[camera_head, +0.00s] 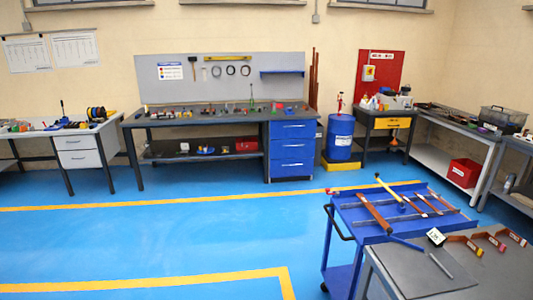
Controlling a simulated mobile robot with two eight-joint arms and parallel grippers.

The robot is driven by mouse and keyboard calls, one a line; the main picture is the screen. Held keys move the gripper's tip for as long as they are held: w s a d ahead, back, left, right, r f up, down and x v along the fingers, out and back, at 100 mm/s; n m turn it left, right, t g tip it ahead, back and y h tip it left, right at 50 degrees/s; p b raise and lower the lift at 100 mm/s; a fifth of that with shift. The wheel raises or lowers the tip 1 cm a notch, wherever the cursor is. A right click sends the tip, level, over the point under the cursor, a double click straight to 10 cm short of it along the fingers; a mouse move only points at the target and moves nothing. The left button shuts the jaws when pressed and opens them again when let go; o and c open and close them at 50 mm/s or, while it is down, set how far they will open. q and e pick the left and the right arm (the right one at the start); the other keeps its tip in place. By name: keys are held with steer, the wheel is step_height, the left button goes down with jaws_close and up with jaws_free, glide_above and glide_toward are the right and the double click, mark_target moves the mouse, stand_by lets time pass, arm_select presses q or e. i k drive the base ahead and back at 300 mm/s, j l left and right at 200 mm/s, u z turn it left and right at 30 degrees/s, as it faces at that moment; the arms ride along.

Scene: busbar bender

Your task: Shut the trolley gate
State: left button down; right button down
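A blue trolley (347,222) stands at the lower right, with a black handle (338,222) on its left side. Copper-coloured bars (375,213) and grey strips lie across its top. A yellow rod with a round knob (388,187) slants over the top. A flat blue bar (404,243) sticks out past the front edge toward the grey table; it may be the gate, but I cannot tell for certain. The trolley's lower shelf (341,277) is partly hidden by the table. Neither of my grippers is in view.
A grey table (510,275) in front of the trolley holds a dark mat (418,270), a small sign (435,236) and several copper pieces. Workbenches, a blue drum (340,135) and a red bin (464,172) line the walls. The blue floor left of the trolley is clear.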

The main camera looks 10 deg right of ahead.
mark_target(402, 202)
steer(key=i+j+z, duration=0.1)
steer(key=i, duration=1.55)
steer(key=i+z, duration=0.85)
steer(key=i+j+z, duration=0.2)
steer(key=z, duration=0.25)
steer(key=i+z, duration=0.25)
steer(key=z, duration=0.2)
steer(key=i+j+z, duration=0.15)
steer(key=z, duration=0.35)
steer(key=i+j+z, duration=0.25)
steer(key=z, duration=0.2)
steer(key=i+j+z, duration=0.3)
